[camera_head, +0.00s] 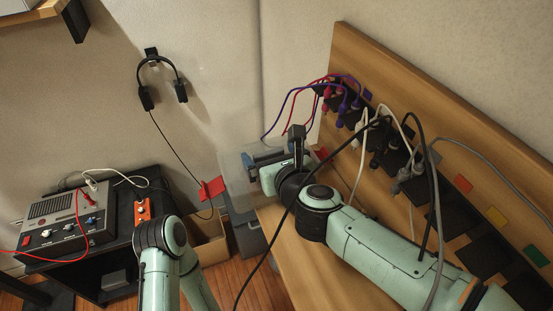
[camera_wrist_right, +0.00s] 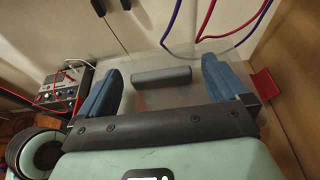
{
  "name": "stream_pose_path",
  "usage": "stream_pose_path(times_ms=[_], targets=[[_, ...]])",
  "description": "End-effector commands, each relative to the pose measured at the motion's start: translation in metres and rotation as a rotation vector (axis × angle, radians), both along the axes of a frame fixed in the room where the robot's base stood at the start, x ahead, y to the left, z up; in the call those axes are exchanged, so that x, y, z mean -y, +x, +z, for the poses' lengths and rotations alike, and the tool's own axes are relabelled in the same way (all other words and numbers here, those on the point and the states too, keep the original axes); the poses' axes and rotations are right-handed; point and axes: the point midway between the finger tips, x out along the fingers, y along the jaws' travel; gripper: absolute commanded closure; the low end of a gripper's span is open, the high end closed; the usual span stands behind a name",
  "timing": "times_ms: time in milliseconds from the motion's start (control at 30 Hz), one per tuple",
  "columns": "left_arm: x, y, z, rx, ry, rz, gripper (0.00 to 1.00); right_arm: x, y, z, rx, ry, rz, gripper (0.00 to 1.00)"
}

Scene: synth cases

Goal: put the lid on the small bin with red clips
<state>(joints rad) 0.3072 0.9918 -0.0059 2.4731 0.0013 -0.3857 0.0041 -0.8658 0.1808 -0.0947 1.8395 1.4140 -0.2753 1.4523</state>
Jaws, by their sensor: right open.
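A clear, see-through lid (camera_head: 232,165) shows at the wall end of the wooden bench. In the right wrist view its dark grey bar handle (camera_wrist_right: 160,75) lies between my blue fingertips, with a small gap at each end. A red clip (camera_head: 213,188) shows at the left and another (camera_wrist_right: 264,84) at the right. My right gripper (camera_head: 272,157) is open over the lid and hides part of it. I cannot tell whether the lid rests on a bin; a grey bin-like body (camera_head: 250,240) shows below. My left arm is in view, but not its gripper.
Purple and red cables (camera_head: 290,105) hang close behind my right gripper. A power device (camera_head: 65,225) stands on a black cart at left. A cardboard box (camera_head: 207,248) is on the floor. Headphones (camera_head: 160,80) hang on the wall.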

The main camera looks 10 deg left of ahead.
Motion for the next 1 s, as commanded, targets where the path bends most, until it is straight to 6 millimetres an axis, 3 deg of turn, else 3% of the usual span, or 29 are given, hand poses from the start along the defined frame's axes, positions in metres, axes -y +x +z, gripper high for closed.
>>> stream_pose_path(times_ms=[167,600,1000], targets=[[0.000,0.001,0.003,0.001,0.000,0.000,0.09,0.013,-0.017,0.010,0.002,0.002,0.000,0.00],[0.000,0.011,0.025,0.012,0.000,0.000,0.09,0.060,-0.089,0.043,0.004,0.003,0.000,0.00],[0.000,0.013,0.029,0.014,0.001,0.000,0.09,0.069,-0.103,0.046,0.001,0.001,0.000,0.00]])
